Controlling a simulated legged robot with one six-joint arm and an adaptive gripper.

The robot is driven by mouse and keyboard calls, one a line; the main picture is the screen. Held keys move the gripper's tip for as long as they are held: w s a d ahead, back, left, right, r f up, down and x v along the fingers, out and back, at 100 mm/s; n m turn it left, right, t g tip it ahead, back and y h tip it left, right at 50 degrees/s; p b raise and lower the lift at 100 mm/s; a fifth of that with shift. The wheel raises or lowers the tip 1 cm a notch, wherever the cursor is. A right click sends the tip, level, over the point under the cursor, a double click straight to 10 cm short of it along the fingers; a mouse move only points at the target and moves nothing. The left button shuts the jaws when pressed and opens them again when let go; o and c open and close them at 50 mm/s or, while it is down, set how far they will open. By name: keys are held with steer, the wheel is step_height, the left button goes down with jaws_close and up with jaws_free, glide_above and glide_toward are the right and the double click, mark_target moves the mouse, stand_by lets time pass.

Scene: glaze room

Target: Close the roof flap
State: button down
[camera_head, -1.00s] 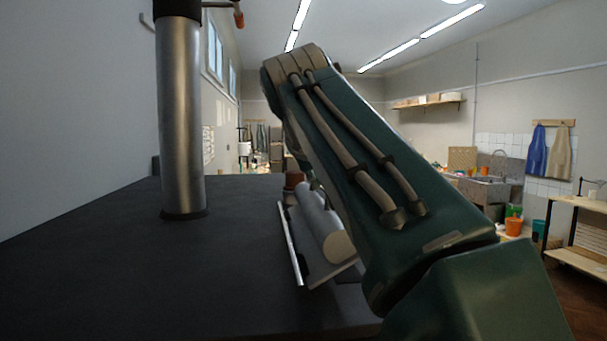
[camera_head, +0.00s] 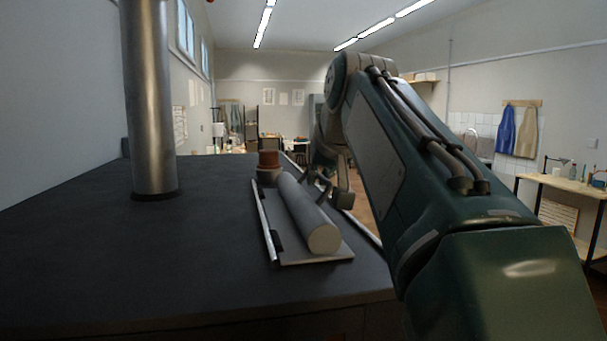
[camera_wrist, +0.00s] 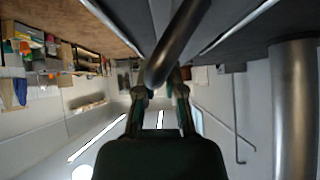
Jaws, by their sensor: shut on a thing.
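The roof flap (camera_head: 287,256) is a grey plate with a pale edge strip along its left side. It lies nearly flat on the dark roof (camera_head: 170,265) in the head view, slightly tilted. A thick grey round bar (camera_head: 303,212) runs along its top. My gripper (camera_head: 331,190) is at the bar's right side, towards its far part, with the fingers partly hidden. Whether the plate's far edge touches the roof is hidden.
A metal pipe (camera_head: 148,100) rises from the roof at the left, close to the wall. A reddish-brown capped stub (camera_head: 268,160) stands just beyond the flap. The roof between pipe and flap is clear. A wooden table (camera_head: 565,188) stands off to the right.

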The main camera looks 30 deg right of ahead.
steer(key=shift+f, duration=0.35)
steer(key=c, duration=0.7)
jaws_free()
steer(key=shift+r, duration=0.15)
steer(key=shift+s+r, duration=0.15)
steer(key=shift+r, duration=0.1)
steer(key=v, duration=1.1)
steer(key=shift+a+r, duration=0.1)
steer(key=shift+a, duration=0.05)
steer(key=shift+s, duration=0.15)
